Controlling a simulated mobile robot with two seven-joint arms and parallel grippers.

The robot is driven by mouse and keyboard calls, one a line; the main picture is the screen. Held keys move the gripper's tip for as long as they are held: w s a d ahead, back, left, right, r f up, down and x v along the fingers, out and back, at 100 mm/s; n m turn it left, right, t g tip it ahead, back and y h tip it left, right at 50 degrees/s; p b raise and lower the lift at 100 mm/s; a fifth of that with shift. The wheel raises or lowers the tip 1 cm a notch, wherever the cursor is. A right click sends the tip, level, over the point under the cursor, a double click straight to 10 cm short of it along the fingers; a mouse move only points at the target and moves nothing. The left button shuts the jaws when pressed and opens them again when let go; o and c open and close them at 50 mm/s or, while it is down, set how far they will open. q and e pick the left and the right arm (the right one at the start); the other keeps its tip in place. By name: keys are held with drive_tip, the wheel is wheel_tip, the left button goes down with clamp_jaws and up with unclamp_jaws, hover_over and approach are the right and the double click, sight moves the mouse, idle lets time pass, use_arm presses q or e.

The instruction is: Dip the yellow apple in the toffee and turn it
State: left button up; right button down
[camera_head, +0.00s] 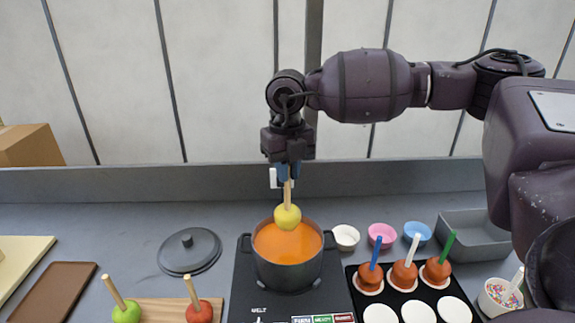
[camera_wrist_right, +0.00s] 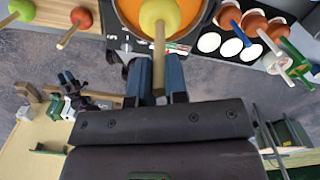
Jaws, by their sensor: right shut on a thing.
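My right gripper (camera_head: 287,172) is shut on the wooden stick (camera_head: 288,194) of the yellow apple (camera_head: 287,217). The apple hangs below it, stick up and nearly upright. The dark pot (camera_head: 286,275) stands under the apple and holds orange toffee (camera_head: 283,243). The apple's whole round side shows clean and yellow, over the far part of the toffee; I cannot tell whether its underside touches. In the right wrist view, the stick (camera_wrist_right: 159,62) runs between the blue fingers to the apple (camera_wrist_right: 160,14). My left gripper is not in view.
The pot sits on a dark hotplate (camera_head: 243,290). A lid (camera_head: 189,251) lies left of it. Green (camera_head: 126,313) and red (camera_head: 199,312) apples on sticks stand at front left. Coated apples (camera_head: 404,275) stand on a tray at right. Small bowls (camera_head: 346,237) are behind the tray.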

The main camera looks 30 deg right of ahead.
sight(288, 208)
wheel_tip(288, 208, down, 2)
drive_tip(key=shift+f+b, duration=0.1)
drive_tip(key=shift+b, duration=0.4)
drive_tip(key=shift+f+b, duration=1.3)
drive_tip(key=shift+f, duration=0.55)
drive_tip(key=shift+f+b, duration=0.85)
drive_tip(key=shift+f, duration=0.6)
drive_tip(key=shift+f+b, duration=0.85)
drive_tip(key=shift+f, duration=0.85)
